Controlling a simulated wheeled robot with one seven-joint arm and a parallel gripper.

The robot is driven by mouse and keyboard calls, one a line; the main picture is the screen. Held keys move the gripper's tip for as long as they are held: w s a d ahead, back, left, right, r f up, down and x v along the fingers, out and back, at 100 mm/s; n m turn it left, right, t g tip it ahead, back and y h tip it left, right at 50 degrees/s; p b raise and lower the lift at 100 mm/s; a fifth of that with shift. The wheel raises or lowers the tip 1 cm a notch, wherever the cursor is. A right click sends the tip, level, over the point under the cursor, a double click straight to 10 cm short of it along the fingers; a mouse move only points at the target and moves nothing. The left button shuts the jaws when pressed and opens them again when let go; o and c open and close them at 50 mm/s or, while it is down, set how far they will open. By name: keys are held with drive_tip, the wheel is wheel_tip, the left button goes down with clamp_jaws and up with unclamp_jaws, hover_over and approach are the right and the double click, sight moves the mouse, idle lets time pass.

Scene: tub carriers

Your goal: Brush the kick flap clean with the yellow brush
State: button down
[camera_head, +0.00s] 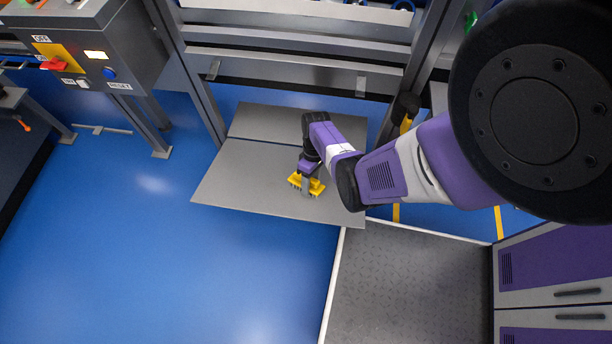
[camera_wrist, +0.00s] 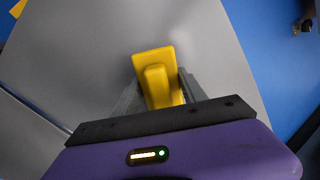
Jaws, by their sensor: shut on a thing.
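The kick flap (camera_head: 245,180) is a flat grey panel low over the blue floor, in the middle of the head view. It fills much of the wrist view (camera_wrist: 80,55) as a plain grey surface. The yellow brush (camera_head: 316,187) is over the right part of the flap, and its yellow body also shows in the wrist view (camera_wrist: 154,64). My gripper (camera_head: 307,184) is shut on the brush and points down at the flap. I cannot tell whether the bristles touch the panel. No dirt is clear on the visible surface. My arm hides part of the flap's right side.
A grey frame (camera_head: 300,55) stands behind the flap. A control box (camera_head: 95,60) with a red switch and blue button is at upper left. A dark textured plate (camera_head: 400,285) and purple-grey cabinet (camera_head: 555,265) are at lower right. Blue floor at left is clear.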

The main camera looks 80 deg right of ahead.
drive_tip(key=shift+s+d, duration=0.1)
drive_tip(key=shift+s, duration=0.85)
drive_tip(key=shift+p+v, duration=2.2)
drive_tip(key=shift+v, duration=0.75)
drive_tip(key=p+v, duration=0.2)
drive_tip(key=v, duration=0.1)
drive_tip(key=shift+w, duration=0.15)
